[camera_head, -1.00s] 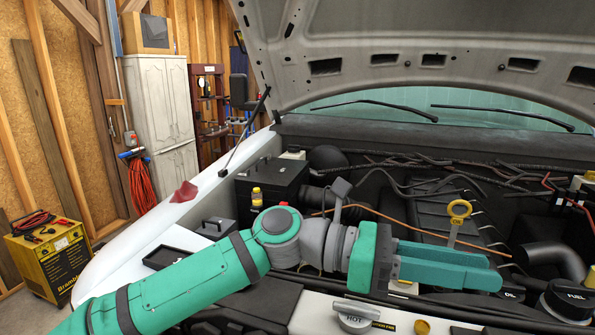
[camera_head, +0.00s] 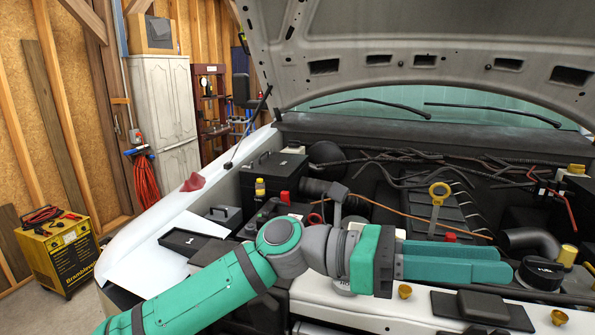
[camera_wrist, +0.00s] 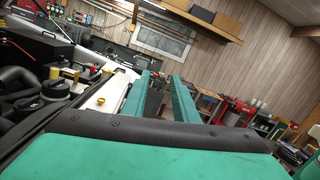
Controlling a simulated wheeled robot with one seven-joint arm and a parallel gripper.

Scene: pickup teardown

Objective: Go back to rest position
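My gripper (camera_head: 505,262) reaches to the right across the front of the engine bay in the head view, with the green arm coming from the lower left. In the wrist view its two green fingers (camera_wrist: 162,76) stand apart with nothing between them. In the head view the fingers hang in front of the engine cover and the yellow dipstick handle (camera_head: 439,190). The gripper body hides part of the front panel and a grey cap behind it. I cannot judge its exact height above the bay.
The raised hood (camera_head: 400,40) hangs over the engine bay. A black tray (camera_head: 187,241) lies on the left fender. A yellow charger (camera_head: 65,258) stands on the floor at left. The floor beside it is clear.

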